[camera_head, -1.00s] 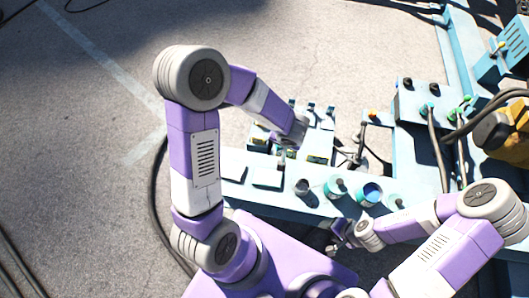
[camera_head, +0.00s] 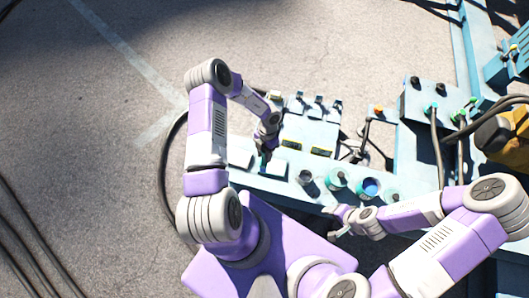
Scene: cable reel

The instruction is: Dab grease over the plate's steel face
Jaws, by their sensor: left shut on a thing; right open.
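My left gripper (camera_head: 267,146) is shut on a small dark tool (camera_head: 265,158), probably a brush. The tool points down over the right one of two flat pale plates (camera_head: 274,168) on the bench. I cannot tell whether its tip touches the plate. The other plate (camera_head: 240,158) lies just left of it, partly behind my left arm. No grease can be made out on either plate. My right gripper (camera_head: 338,221) is open and empty by the bench's near edge. Small pots stand right of the plates: a dark one (camera_head: 305,178) and a teal one (camera_head: 337,180).
A teal pot with a blue inside (camera_head: 371,187) and another teal pot (camera_head: 392,196) stand further right on the pale blue bench (camera_head: 290,184). Panels with yellow-black strips (camera_head: 310,130) rise behind. A control box (camera_head: 425,100) with knobs and cables stands at the right.

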